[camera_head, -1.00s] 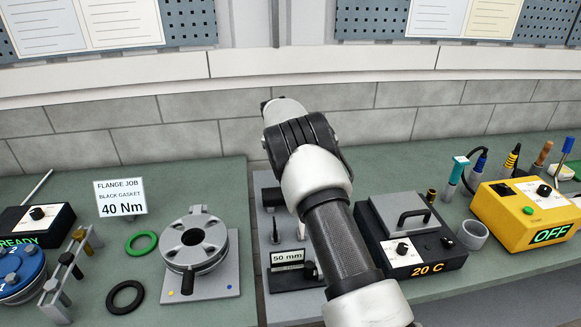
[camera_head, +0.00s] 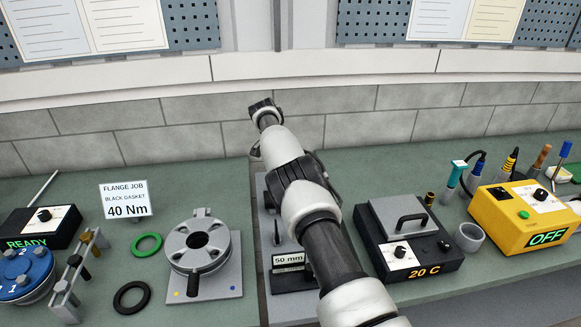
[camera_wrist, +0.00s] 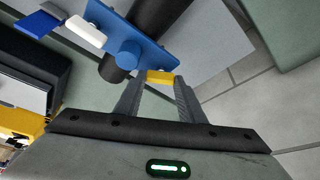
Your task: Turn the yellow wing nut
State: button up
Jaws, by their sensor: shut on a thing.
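The yellow wing nut (camera_wrist: 160,77) shows in the wrist view as a short yellow bar. My gripper (camera_wrist: 160,83) is shut on it, with one grey finger at each end. Just beyond it is a blue plate (camera_wrist: 150,40) with a round blue knob (camera_wrist: 124,54). In the head view my arm covers part of the grey plate in the middle, and neither the wing nut nor my fingertips can be made out there.
In the wrist view a black cylinder (camera_wrist: 160,20) lies behind the blue plate, with a white block (camera_wrist: 86,32) nearby. In the head view a flange fixture (camera_head: 197,247) stands left of my arm. A hotplate box (camera_head: 408,250) and yellow station (camera_head: 520,212) stand right.

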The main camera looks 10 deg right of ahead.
dwell(0.4)
jog(key=o, duration=1)
jog(key=shift+o, duration=0.2)
jog(key=v, duration=1.7)
jog(key=shift+s+r, duration=0.15)
jog(key=shift+a, duration=0.15)
